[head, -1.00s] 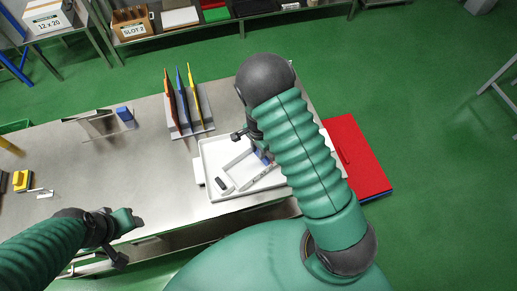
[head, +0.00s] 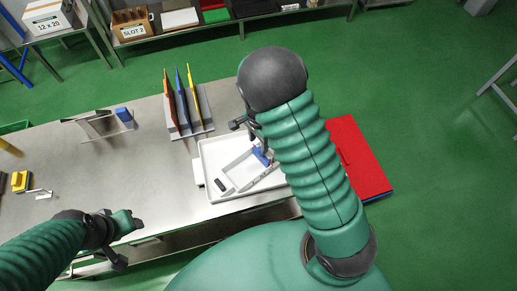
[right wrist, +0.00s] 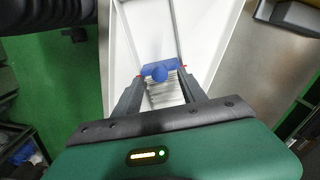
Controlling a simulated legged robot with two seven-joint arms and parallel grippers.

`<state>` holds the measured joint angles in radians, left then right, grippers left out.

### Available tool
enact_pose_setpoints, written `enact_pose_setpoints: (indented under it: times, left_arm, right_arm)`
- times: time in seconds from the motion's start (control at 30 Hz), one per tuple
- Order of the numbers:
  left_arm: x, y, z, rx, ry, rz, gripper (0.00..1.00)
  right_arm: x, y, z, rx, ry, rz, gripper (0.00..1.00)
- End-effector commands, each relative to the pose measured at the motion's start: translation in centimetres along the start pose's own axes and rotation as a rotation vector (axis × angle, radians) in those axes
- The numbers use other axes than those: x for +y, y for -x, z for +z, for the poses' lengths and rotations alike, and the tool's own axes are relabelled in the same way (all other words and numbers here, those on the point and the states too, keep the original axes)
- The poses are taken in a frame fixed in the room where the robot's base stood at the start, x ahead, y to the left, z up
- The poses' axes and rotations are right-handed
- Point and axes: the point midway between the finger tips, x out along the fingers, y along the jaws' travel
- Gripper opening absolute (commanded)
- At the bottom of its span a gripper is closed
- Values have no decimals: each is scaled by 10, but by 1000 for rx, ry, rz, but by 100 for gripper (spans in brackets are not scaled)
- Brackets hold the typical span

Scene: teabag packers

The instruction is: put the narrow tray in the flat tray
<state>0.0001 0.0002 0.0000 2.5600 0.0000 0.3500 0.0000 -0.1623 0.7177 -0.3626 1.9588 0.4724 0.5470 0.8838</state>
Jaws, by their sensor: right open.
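The flat tray (head: 206,160) is white, with a low rim, and lies near the right end of the steel table. The narrow tray (head: 238,167), pale with thin walls and a blue grip piece (head: 260,156), lies within the flat tray's outline, turned at an angle. My right forearm covers the right part of both. My right gripper (right wrist: 160,74) is open, its two fingers on either side of the blue piece in the right wrist view; I cannot tell whether they touch it. My left gripper (head: 127,220) hangs over the table's front edge, away from both trays; its jaws are unclear.
A small black item (head: 220,185) and a pen-like item (head: 262,178) lie in the flat tray. A rack with upright coloured boards (head: 185,110) stands just behind it. A red panel (head: 355,160) is at the right. The table's middle is clear.

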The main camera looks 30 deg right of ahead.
Motion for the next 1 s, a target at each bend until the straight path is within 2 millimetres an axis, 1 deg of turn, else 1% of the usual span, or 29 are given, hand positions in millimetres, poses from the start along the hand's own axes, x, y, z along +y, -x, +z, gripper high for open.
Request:
enact_pose_setpoints:
  times: [0.03,0.13,0.2,0.27,0.33,0.37,0.43,0.47,0.5,0.6,0.7,0.8,0.97,1.0]
  left_arm:
    - [0,-2,0,0,0,0,49]
    - [0,-3,1,0,0,0,49]
    - [0,-3,1,0,0,0,49]
    - [0,-3,1,0,0,0,49]
    - [0,-3,1,0,0,0,49]
    - [0,-3,1,0,0,0,49]
    - [0,-3,1,0,0,0,49]
    - [0,-3,1,0,0,0,49]
    - [0,-3,1,0,0,0,49]
    - [0,-3,1,0,0,0,49]
    - [0,-3,1,0,0,0,49]
    - [0,-3,1,0,0,0,49]
    - [0,-3,1,0,0,0,49]
    - [0,-6,1,0,0,0,49]
  right_arm:
    - [-1,13,1,1,2,-5,49]
    - [-1,35,1,0,1,-4,49]
    - [-1,46,0,0,1,-2,49]
    - [0,52,0,-1,1,0,49]
    - [5,59,4,-4,54,-6,49]
    - [10,63,8,-8,111,-15,49]
    - [28,76,22,-7,337,-49,49]
    - [38,82,30,1,465,-69,49]
    - [51,89,40,22,649,-95,49]
    - [80,104,60,105,1071,-146,49]
    - [96,110,69,176,1336,-161,49]
    - [100,111,72,197,1414,-160,49]
    - [99,110,71,195,1411,-159,49]
    - [99,107,71,194,1410,-159,49]
